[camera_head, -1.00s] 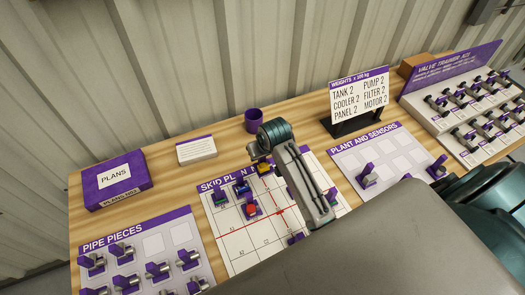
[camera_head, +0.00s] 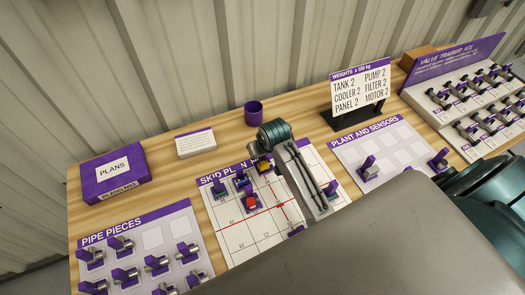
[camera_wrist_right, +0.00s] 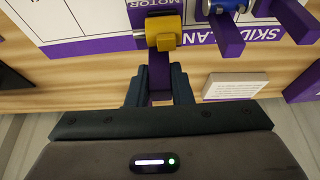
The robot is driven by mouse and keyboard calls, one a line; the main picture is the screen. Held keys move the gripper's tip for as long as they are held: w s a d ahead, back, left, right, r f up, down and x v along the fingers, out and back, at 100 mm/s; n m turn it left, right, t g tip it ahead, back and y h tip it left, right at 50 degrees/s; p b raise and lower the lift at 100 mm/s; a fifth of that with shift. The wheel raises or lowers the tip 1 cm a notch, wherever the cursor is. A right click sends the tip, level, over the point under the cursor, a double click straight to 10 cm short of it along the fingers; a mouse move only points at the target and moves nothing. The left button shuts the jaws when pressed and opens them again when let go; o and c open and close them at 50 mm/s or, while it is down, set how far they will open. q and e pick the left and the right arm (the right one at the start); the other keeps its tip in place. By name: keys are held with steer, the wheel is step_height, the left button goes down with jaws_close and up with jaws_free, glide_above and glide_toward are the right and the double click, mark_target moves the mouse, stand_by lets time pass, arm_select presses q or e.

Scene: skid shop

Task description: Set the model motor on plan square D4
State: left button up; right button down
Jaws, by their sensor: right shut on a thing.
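The model motor, a yellow block (camera_head: 263,166) with a silver shaft and purple handle, is at the top edge of the skid plan board (camera_head: 238,236). In the right wrist view the motor (camera_wrist_right: 165,32) is beside the printed word MOTOR. My right gripper (camera_wrist_right: 159,88) is shut on its purple handle. In the head view the right gripper (camera_head: 262,149) is partly hidden by its own arm. I cannot tell whether the motor touches the board. Square D4 cannot be made out; my arm covers part of the grid. My left gripper is not in view.
Blue (camera_head: 241,181), green (camera_head: 219,190) and red (camera_head: 250,202) models stand on the board left of the motor. A purple cup (camera_head: 252,116) and a white card (camera_head: 196,144) are behind. The pipe pieces board (camera_head: 152,238) and plant and sensors board (camera_head: 395,151) flank the plan.

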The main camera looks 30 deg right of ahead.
mark_target(263, 160)
steer(key=shift+f, duration=0.1)
steer(key=shift+f+b, duration=0.3)
steer(key=shift+f, duration=1.4)
steer(key=shift+p, duration=0.6)
steer(key=shift+f, duration=0.7)
steer(key=c, duration=1.2)
jaws_free()
